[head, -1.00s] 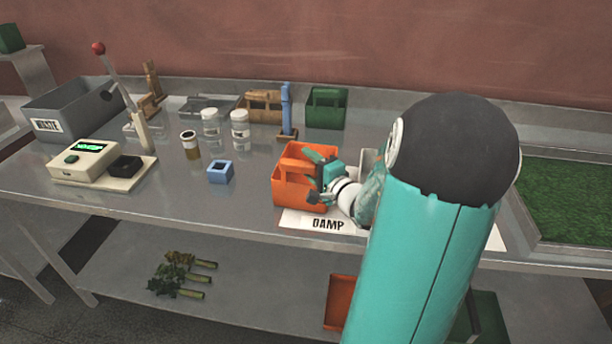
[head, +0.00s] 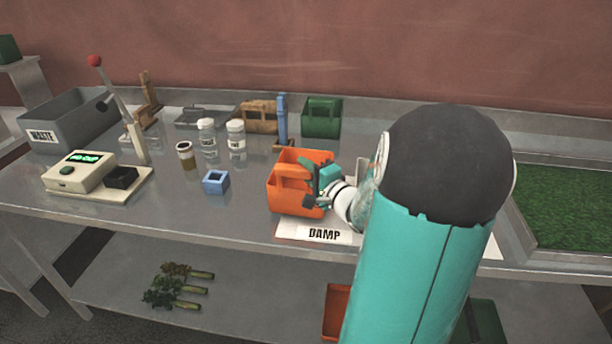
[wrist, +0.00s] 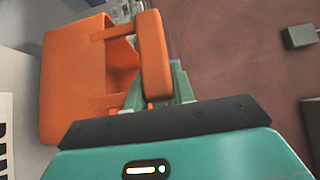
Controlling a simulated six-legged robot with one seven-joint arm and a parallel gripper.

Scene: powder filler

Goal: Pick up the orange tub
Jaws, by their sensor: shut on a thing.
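The orange tub (head: 287,197) is an open box with a raised handle, at the middle right of the bench behind the DAMP label. In the wrist view the tub (wrist: 72,85) fills the left side, and its handle bar stands between my fingers. My gripper (head: 318,186) is at the tub's right side, shut on the handle. In the wrist view my gripper (wrist: 160,88) has its green fingers partly hidden by the bar. In the head view I cannot tell whether the tub's base is touching the bench or just above it.
The DAMP label (head: 322,234) lies in front of the tub. A blue block (head: 215,182), jars (head: 206,138), a scale (head: 95,172) and a grey WASTE bin (head: 75,120) stand to the left. A green tub (head: 322,117) and a blue post (head: 282,120) stand behind.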

